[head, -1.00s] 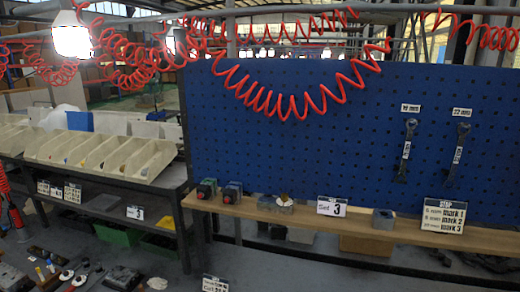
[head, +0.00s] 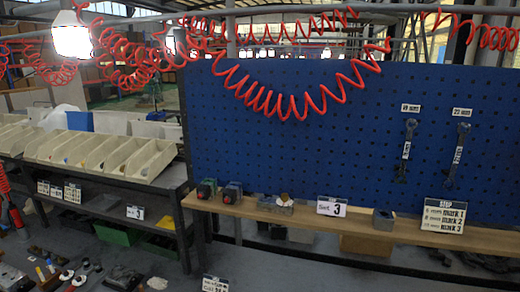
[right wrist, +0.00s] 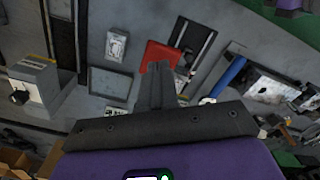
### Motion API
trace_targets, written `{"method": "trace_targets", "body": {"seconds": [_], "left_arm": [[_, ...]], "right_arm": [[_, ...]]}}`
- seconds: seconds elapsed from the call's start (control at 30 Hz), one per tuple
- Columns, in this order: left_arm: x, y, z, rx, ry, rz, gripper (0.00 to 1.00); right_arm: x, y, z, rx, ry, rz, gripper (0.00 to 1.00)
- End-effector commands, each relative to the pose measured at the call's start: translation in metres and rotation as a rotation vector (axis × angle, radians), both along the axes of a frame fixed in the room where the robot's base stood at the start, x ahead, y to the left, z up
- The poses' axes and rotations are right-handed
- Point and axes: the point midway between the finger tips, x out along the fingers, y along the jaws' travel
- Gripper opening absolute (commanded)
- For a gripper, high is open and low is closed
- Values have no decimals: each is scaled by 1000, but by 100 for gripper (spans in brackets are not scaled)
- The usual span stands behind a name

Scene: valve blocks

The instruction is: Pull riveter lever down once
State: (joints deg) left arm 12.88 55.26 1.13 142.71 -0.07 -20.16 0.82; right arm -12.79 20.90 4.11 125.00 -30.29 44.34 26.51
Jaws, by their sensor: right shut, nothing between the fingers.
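My right gripper (right wrist: 158,68) shows in the right wrist view, its two dark fingers shut together and empty. A red part (right wrist: 160,54) lies just past the fingertips in that picture. I cannot tell whether it touches them or what it belongs to. I cannot make out the riveter or its lever for certain in either view. Neither gripper shows in the head view, and my left gripper is in no view.
A blue pegboard (head: 300,150) with two hanging wrenches (head: 407,150) stands behind a wooden shelf (head: 290,215). A rack of pale bins (head: 90,150) stands on the left. Red coiled hoses (head: 290,105) hang above. Several parts lie at the lower left.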

Motion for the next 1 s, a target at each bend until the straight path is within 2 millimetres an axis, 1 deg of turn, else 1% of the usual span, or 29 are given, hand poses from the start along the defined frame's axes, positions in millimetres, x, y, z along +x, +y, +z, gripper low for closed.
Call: {"method": "trace_targets", "body": {"seconds": [0.17,0.27,1.0], "left_arm": [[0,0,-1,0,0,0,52],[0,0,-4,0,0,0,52],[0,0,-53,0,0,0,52]], "right_arm": [[0,0,-1,0,0,0,0],[0,0,-5,0,0,0,0],[0,0,-57,0,-1,0,0]]}}
